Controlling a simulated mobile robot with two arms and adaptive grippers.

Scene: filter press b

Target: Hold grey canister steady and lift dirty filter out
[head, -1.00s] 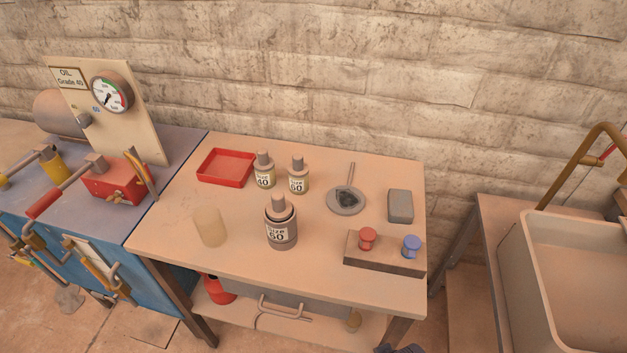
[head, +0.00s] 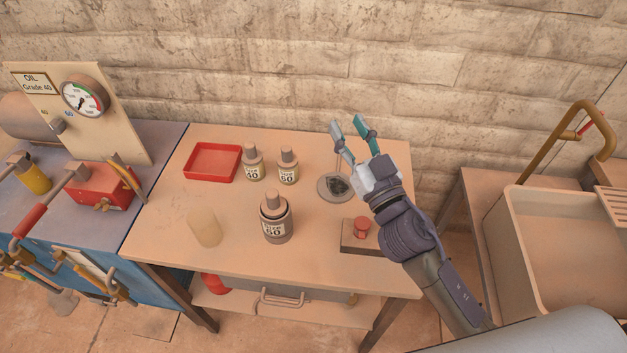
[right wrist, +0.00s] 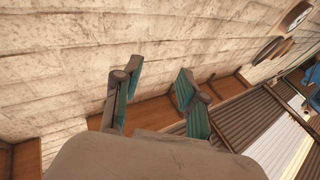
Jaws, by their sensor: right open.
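The grey canister (head: 277,230), labelled 60, stands upright near the front middle of the table in the head view. A narrower capped top (head: 273,201) rises from it; I cannot tell whether this is the dirty filter. My right gripper (head: 348,126) is open and empty, above the back right of the table and well apart from the canister. Its two spread fingers also show in the right wrist view (right wrist: 160,72), with nothing between them. My left gripper is not in view.
A red tray (head: 212,162), two smaller labelled bottles (head: 253,163) (head: 288,167) and a pale cylinder (head: 205,227) stand on the table. A round dish (head: 330,191) and a block with a red knob (head: 361,229) lie right, partly behind my arm. A sink (head: 560,240) is far right.

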